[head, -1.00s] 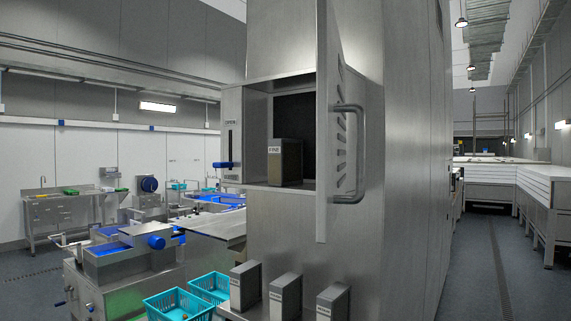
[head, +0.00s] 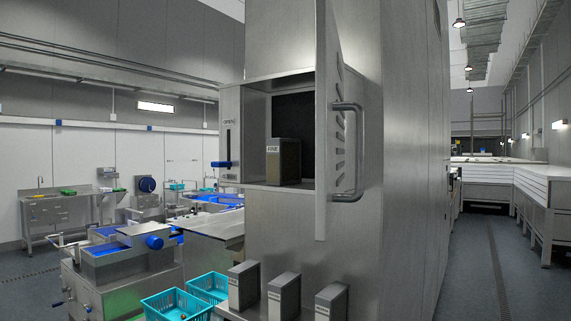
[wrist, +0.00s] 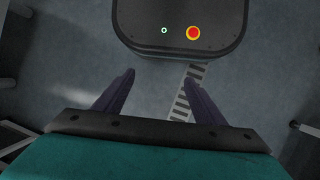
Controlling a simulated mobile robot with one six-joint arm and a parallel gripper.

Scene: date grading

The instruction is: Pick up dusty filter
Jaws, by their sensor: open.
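A grey-brown box-shaped filter labelled FINE (head: 284,162) stands upright inside an open compartment (head: 258,187) in a tall steel cabinet in the head view. I cannot tell from its surface whether it is dusty. The compartment's vented door (head: 328,130) stands open on the right, with a bar handle (head: 348,150). Three similar filters stand on a ledge below: left (head: 244,286), middle (head: 284,296) and right (head: 331,302). My gripper (wrist: 160,85) shows only in the wrist view. Its dark fingers are apart, empty, and over the floor, away from the filters.
A blue-handled slider (head: 222,164) sits left of the compartment. Teal baskets (head: 177,305) stand left of the ledge, near steel machines with blue parts (head: 120,250). An aisle (head: 480,270) runs clear along the right, beside white-topped benches (head: 515,178).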

